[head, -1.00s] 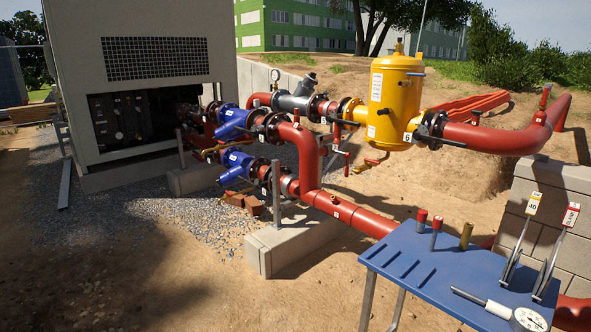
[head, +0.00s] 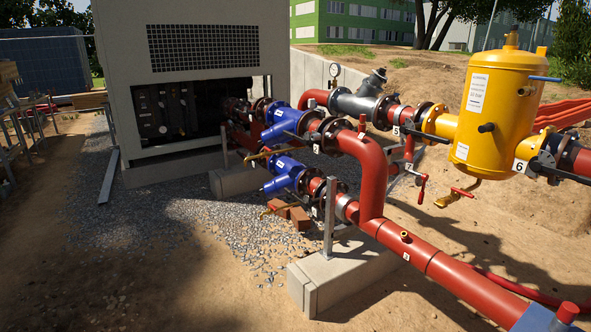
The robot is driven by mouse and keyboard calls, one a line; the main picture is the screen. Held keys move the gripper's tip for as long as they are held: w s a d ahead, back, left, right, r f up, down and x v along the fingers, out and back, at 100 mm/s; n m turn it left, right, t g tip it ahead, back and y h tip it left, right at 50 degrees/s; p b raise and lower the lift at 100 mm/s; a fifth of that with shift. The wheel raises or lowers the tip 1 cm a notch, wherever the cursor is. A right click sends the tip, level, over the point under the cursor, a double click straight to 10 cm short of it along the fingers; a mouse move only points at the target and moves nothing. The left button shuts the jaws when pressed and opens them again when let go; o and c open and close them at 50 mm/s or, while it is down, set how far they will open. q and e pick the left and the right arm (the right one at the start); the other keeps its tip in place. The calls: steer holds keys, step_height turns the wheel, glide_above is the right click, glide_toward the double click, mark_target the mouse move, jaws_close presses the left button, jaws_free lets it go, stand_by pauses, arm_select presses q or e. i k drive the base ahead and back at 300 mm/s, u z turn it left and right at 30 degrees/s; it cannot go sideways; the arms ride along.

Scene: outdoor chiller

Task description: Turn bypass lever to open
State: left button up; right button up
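Several levers show on the pipework, and I cannot tell from any marking which is the bypass lever. A red lever (head: 422,188) hangs down by the short vertical red pipe tagged 7, between the upper and lower lines. Another red-handled lever (head: 455,192) is on the brass drain below the yellow tank (head: 492,110). A dark lever (head: 432,137) sits at the flange tagged 5, left of the tank. Brass-yellow handles show by the blue strainers (head: 283,122). Neither of my grippers is in view.
The red lower pipe (head: 440,268) runs across the front right over a concrete block (head: 345,275) with an upright metal post (head: 329,220). Gravel and open sand lie at the left and front.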

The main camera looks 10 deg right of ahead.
mark_target(425, 177)
steer(key=z, duration=0.3)
steer(key=i, duration=2.3)
steer(key=z, duration=0.9)
